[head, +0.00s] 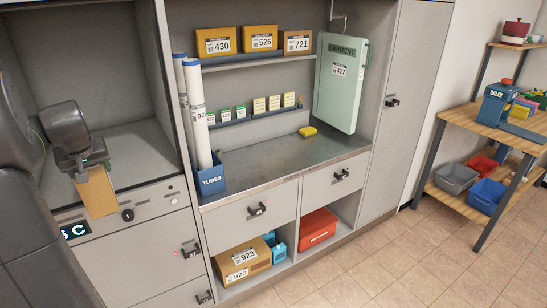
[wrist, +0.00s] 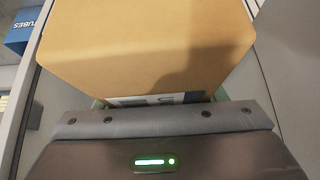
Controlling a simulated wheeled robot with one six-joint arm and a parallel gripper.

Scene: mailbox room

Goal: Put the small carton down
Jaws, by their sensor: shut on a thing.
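The small carton (head: 97,192) is a plain tan-brown box at the left of the head view. My gripper (head: 84,163) is shut on its upper end, and the carton hangs below the jaws, slightly tilted. It is in front of the left cabinet bay, over the edge of its grey counter (head: 142,160); I cannot tell whether it touches anything. In the wrist view the carton (wrist: 145,50) fills the upper middle, with part of a white label showing at the jaws. The carton's far side is hidden.
A grey worktop (head: 285,153) with a small yellow block (head: 308,131) lies right of centre, mostly clear. A blue bin of tubes (head: 211,178) stands at its left end. Cartons (head: 241,261) and a red box (head: 317,229) sit in lower cubbies. A wooden table (head: 500,125) stands far right.

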